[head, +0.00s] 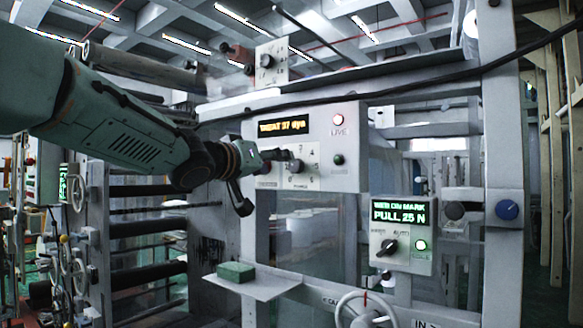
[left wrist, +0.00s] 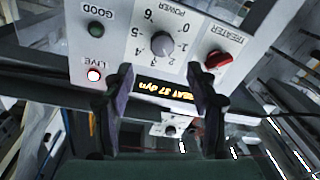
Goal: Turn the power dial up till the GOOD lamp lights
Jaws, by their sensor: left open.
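The power dial (head: 296,166) is a grey knob on a pale panel (head: 346,176), with numbers around it. In the left wrist view the dial (left wrist: 162,44) shows upside down; I cannot tell its setting. The GOOD lamp (head: 338,159) is dark green and unlit; it also shows in the left wrist view (left wrist: 96,28). My left gripper (head: 262,178) is open and empty in front of the panel's left part. In the left wrist view its fingers (left wrist: 163,103) stand apart, with the dial beyond the gap, not touched. My right gripper is not in view.
The LIVE lamp (head: 338,119) is lit. The display (head: 283,126) reads TREAT 37 dyn. A red treater switch (left wrist: 218,60) sits beside the dial. A lower box (head: 400,235) reads PULL 25 N. A green block (head: 236,271) lies on a small shelf (head: 262,288). A cable crosses above.

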